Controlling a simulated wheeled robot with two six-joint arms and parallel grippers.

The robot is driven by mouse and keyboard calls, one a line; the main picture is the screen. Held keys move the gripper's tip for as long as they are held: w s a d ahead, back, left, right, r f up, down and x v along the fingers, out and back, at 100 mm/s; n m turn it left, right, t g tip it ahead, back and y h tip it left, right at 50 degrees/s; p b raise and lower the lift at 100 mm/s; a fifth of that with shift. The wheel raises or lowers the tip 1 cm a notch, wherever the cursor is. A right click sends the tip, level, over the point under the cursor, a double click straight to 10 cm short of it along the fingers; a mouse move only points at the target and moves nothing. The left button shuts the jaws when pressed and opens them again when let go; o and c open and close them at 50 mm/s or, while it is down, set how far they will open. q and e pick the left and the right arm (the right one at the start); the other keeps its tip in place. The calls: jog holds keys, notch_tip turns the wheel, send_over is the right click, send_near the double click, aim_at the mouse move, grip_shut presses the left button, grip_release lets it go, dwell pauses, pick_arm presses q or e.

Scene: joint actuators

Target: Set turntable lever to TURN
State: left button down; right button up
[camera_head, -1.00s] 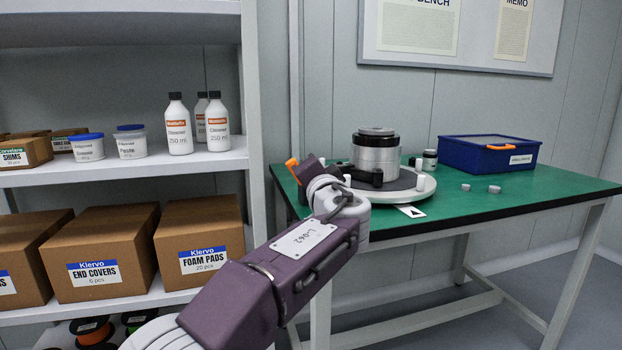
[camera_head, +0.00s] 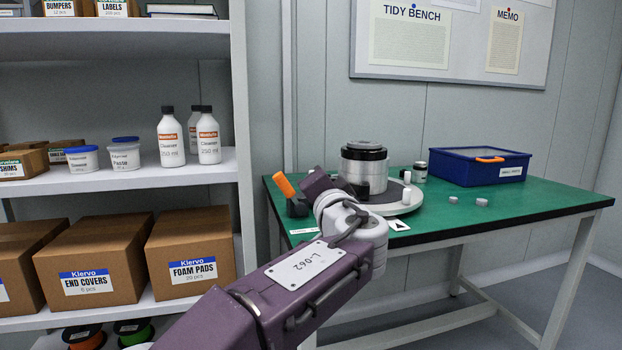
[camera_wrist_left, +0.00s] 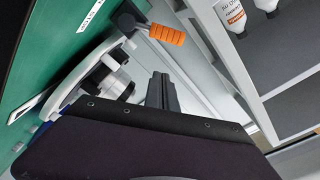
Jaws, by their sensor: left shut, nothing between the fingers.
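The lever's orange grip (camera_head: 284,186) tilts up and left from a black base (camera_head: 297,207) at the left end of the green bench. In the left wrist view the orange grip (camera_wrist_left: 166,36) is near the top centre. The turntable (camera_head: 408,203) is a pale disc with a dark top, right of the lever, bearing a stacked metal cylinder (camera_head: 364,172). My left gripper shows in the left wrist view (camera_wrist_left: 160,78), shut and empty, apart from the orange grip. In the head view my wrist hides its fingertips. My right gripper is not in view.
The green bench (camera_head: 520,195) holds a blue bin (camera_head: 478,168), a small jar (camera_head: 420,172) and small pale pieces (camera_head: 481,202). A white shelf (camera_head: 210,172) with bottles and boxes stands left of the bench. The bench's front right is largely clear.

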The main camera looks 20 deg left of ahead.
pick_arm(q)
jog(key=shift+v, duration=2.3)
jog(key=shift+w+r, duration=0.1)
